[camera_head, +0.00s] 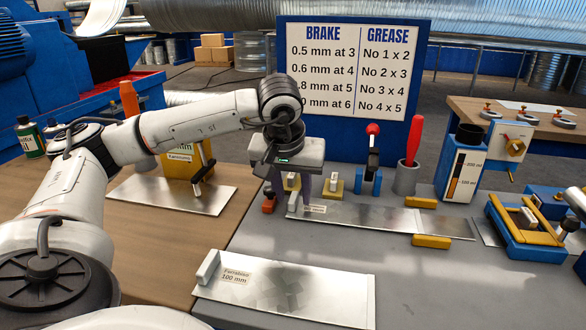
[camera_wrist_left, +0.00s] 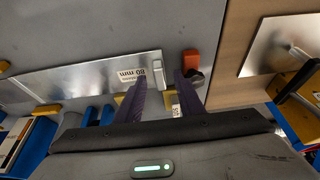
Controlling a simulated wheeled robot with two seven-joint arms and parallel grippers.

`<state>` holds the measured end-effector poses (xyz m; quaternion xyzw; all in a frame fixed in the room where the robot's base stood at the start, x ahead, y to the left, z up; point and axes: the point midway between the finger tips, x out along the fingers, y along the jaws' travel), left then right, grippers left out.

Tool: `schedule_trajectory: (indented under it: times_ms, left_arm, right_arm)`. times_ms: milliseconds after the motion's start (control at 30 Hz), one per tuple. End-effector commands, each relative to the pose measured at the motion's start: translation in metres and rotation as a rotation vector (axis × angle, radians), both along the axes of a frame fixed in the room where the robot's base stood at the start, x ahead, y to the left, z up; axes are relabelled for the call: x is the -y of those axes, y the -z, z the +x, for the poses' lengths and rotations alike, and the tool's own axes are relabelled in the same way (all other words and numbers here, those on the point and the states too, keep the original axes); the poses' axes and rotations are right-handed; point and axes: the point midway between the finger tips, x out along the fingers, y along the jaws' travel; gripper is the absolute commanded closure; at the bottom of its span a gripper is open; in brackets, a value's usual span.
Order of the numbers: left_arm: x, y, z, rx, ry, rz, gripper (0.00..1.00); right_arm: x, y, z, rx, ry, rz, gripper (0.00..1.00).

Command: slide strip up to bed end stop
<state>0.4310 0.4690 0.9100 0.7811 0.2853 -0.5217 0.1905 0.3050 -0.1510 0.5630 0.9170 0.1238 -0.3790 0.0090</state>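A shiny metal bed (camera_head: 350,216) with an 80 mm label lies on the grey bench; it also shows in the left wrist view (camera_wrist_left: 80,78). A small pale end stop (camera_wrist_left: 158,75) stands at its labelled end. A thin metal strip (camera_head: 448,226) appears to lie at the bed's right end, between two yellow blocks; the exact overlap is unclear. My left gripper (camera_head: 292,196) points down over the labelled end. In the left wrist view its purple fingers (camera_wrist_left: 160,82) are apart, with the end stop seen between their tips. I cannot tell whether they touch it. My right gripper is not in view.
Another bed (camera_head: 300,292) marked 100 mm lies nearer the front. An orange-red block (camera_wrist_left: 190,62) is close beside one left fingertip. A red-knobbed lever (camera_head: 373,150), a cup with a red tool (camera_head: 405,180) and a blue device (camera_head: 525,230) stand behind and right.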

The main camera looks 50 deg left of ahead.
Motion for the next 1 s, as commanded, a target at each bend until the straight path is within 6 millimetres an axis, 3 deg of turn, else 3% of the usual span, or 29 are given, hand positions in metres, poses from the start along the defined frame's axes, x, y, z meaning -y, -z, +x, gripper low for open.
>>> schedule_trajectory:
  times_ms: [267,700,1000]
  left_arm:
    - [0.001,-0.003,0.0,0.0,0.001,0.0,0.65]
    - [0.021,-0.08,-0.024,0.002,0.002,-0.001,0.65]
    - [0.026,-0.095,-0.03,0.0,0.0,0.0,0.65]
  right_arm:
    - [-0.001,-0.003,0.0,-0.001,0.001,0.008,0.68]
    - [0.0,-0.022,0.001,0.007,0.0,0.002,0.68]
    - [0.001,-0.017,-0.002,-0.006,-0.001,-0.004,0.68]
